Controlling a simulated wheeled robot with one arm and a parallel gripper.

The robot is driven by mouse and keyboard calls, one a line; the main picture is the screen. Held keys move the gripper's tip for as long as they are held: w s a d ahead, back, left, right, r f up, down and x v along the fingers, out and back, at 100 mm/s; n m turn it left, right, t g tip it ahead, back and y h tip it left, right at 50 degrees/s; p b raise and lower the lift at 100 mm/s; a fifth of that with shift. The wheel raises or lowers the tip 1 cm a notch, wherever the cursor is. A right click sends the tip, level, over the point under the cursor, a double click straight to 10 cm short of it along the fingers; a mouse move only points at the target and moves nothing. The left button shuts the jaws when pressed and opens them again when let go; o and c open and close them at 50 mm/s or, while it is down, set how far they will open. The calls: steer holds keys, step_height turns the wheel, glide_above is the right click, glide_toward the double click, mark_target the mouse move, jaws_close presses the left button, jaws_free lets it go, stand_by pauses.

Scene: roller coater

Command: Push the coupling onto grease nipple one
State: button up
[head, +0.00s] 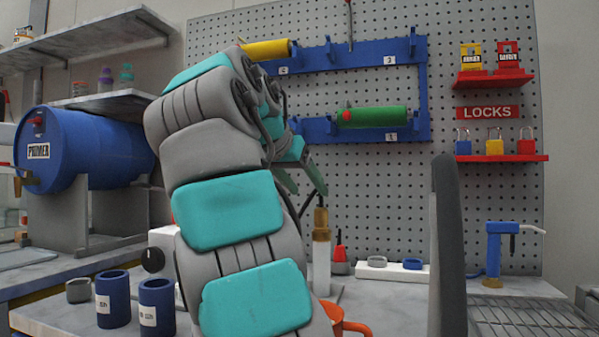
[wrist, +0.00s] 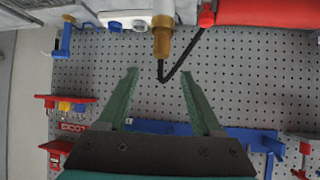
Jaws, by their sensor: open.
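My gripper (wrist: 160,74) is open in the wrist view, with its two green fingers apart. Between and beyond the fingertips, a thin black hose (wrist: 182,62) bends in a V, from a brass fitting (wrist: 162,38) to the end of a red cylinder (wrist: 262,12). In the head view, my gripper (head: 303,182) is partly hidden behind my arm, above the brass fitting (head: 321,222) on an upright white post (head: 321,265). I cannot tell whether the fingers touch the hose. I cannot make out which part is the coupling, and no grease nipple is recognisable.
A blue rack (head: 345,58) on the pegboard holds a green roller (head: 371,117). A blue drum (head: 75,150) is at left, with blue cups (head: 113,300) on the bench. A blue pump (head: 494,250) stands right, below the locks shelf (head: 500,158). A dark upright bar (head: 447,245) is close in front.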

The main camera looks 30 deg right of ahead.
steer(key=shift+p+v, duration=0.35)
steer(key=shift+v, duration=0.65)
steer(key=shift+a+f, duration=0.1)
steer(key=shift+a, duration=0.1)
